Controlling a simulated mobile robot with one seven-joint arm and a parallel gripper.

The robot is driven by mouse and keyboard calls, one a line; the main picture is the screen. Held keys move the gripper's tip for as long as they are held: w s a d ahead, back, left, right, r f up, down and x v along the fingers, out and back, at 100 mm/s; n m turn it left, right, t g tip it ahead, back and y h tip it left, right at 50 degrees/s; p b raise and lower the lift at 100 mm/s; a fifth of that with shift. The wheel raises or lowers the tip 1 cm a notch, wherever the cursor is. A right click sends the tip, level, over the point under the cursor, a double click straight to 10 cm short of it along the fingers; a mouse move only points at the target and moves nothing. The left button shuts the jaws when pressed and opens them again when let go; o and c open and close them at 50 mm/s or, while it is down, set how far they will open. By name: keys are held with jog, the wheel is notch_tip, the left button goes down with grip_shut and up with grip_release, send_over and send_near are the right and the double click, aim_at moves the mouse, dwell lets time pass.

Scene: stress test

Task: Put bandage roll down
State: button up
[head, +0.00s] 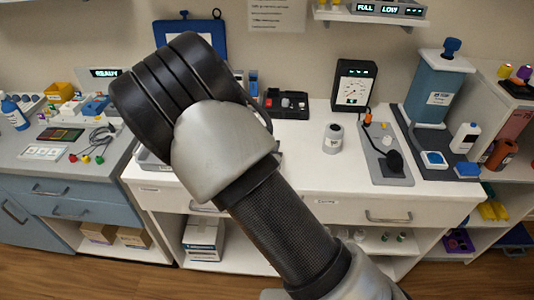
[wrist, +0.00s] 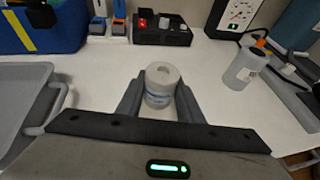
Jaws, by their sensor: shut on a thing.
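My gripper (wrist: 160,92) is shut on a white bandage roll (wrist: 162,76) in the wrist view, with one dark finger on each side of it. The roll is upright, its round top with the core facing the camera, and a bluish band shows on its lower side. It is over the white counter (wrist: 110,67); I cannot tell whether its base touches the surface. In the head view my arm hides the gripper and the roll.
A grey tray (wrist: 22,88) with a wire handle lies left of the gripper. A black switch box (wrist: 162,29) and blue case are behind. Clear counter surrounds the roll.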

jog(key=shift+f, duration=1.75)
jog(key=shift+f+b, duration=0.15)
jog(key=shift+b, duration=0.15)
jog(key=o, duration=1)
jog(key=shift+o, duration=0.2)
